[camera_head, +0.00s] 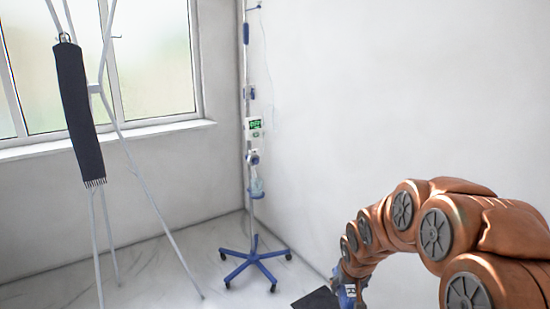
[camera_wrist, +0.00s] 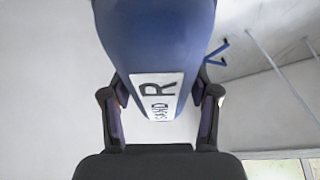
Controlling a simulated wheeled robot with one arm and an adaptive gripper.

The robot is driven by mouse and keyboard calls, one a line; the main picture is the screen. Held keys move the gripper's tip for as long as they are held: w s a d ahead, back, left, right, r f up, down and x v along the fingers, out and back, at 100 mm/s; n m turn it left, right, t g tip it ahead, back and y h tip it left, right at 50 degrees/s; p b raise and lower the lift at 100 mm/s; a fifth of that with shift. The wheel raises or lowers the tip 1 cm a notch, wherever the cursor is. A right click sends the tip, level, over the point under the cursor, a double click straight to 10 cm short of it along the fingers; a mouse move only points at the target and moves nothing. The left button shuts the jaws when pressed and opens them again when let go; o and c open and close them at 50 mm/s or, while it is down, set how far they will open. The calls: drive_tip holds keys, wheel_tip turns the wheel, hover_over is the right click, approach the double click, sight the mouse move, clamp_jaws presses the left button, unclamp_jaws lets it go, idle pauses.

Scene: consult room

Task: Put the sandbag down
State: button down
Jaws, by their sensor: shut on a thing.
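The sandbag (camera_wrist: 155,40) is blue, with a white label showing a large R and smaller lettering. It fills the upper middle of the wrist view, and its top runs out of the picture. My gripper (camera_wrist: 160,95) is shut on it, one dark finger on each side of the label. In the head view a small blue and white part of the sandbag (camera_head: 347,295) shows at the bottom edge, below my orange arm. Most of the bag and the fingers are hidden or out of picture there.
A drip stand (camera_head: 252,190) with a blue five-legged base (camera_head: 254,265) stands in the corner. A white tripod (camera_head: 130,150) with a long dark hanging piece (camera_head: 78,115) stands left, before the window. A dark flat piece (camera_head: 316,299) shows at the bottom. Floor between the stands looks clear.

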drive_tip(key=r+p, duration=0.4)
drive_tip(key=p, duration=0.1)
drive_tip(key=r+p, duration=0.2)
drive_tip(key=shift+s+a+r, duration=0.2)
drive_tip(key=shift+s+a, duration=0.1)
drive_tip(key=shift+s, duration=0.05)
drive_tip(key=r+p, duration=0.1)
drive_tip(key=p, duration=0.2)
drive_tip(key=r+p, duration=0.1)
drive_tip(key=shift+s+a+r+p, duration=0.25)
drive_tip(key=shift+a+r+p, duration=0.05)
drive_tip(key=shift+r, duration=0.05)
